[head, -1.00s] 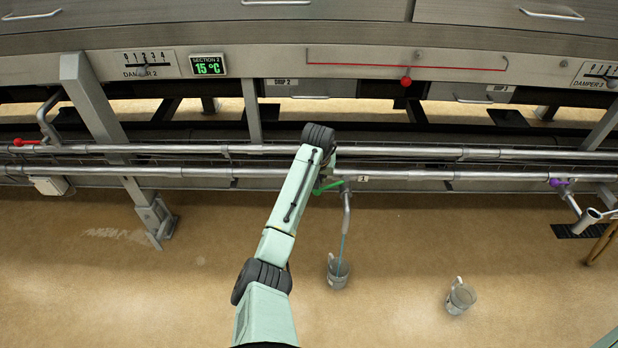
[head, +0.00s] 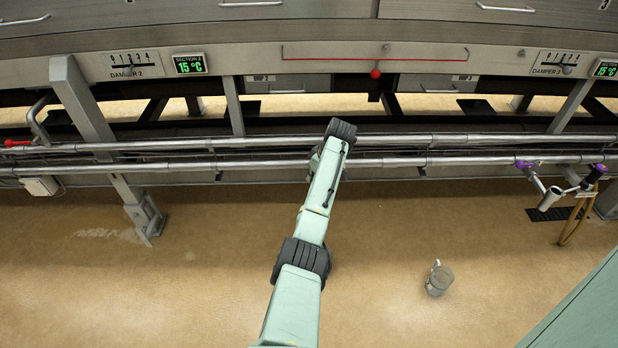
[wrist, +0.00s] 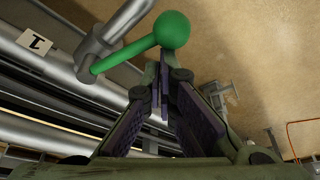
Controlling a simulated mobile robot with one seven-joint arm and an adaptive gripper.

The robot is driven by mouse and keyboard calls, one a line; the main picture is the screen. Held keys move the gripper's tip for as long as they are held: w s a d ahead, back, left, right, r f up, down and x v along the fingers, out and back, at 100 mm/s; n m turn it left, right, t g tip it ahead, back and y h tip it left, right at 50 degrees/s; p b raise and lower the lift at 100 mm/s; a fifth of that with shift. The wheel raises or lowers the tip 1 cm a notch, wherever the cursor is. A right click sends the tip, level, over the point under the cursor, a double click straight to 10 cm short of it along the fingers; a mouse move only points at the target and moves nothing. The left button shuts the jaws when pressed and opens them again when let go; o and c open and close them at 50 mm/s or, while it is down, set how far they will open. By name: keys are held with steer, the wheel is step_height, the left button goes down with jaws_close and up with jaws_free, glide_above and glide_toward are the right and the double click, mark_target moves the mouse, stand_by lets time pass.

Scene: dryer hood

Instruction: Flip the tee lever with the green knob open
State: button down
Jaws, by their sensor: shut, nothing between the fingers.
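The tee lever is a green rod (wrist: 122,58) with a round green knob (wrist: 172,30), seen in the wrist view at the grey tee fitting (wrist: 97,58) on the pipe. The rod slants from the fitting up to the knob. My gripper (wrist: 163,75) is shut and empty, its fingertips just below the knob in the picture. Whether they touch the knob, I cannot tell. In the head view my arm hides the lever, the tee and my gripper.
Two long pipes (head: 430,161) run across. Purple-handled fittings (head: 526,164) stand at the right, a red handle (head: 18,143) at the left. A tag marked 1 (wrist: 36,41) is on the pipe near the tee.

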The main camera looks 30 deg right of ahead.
steer(key=shift+s+d+n, duration=0.4)
steer(key=shift+s+d, duration=0.15)
steer(key=shift+s, duration=0.1)
stand_by(0.4)
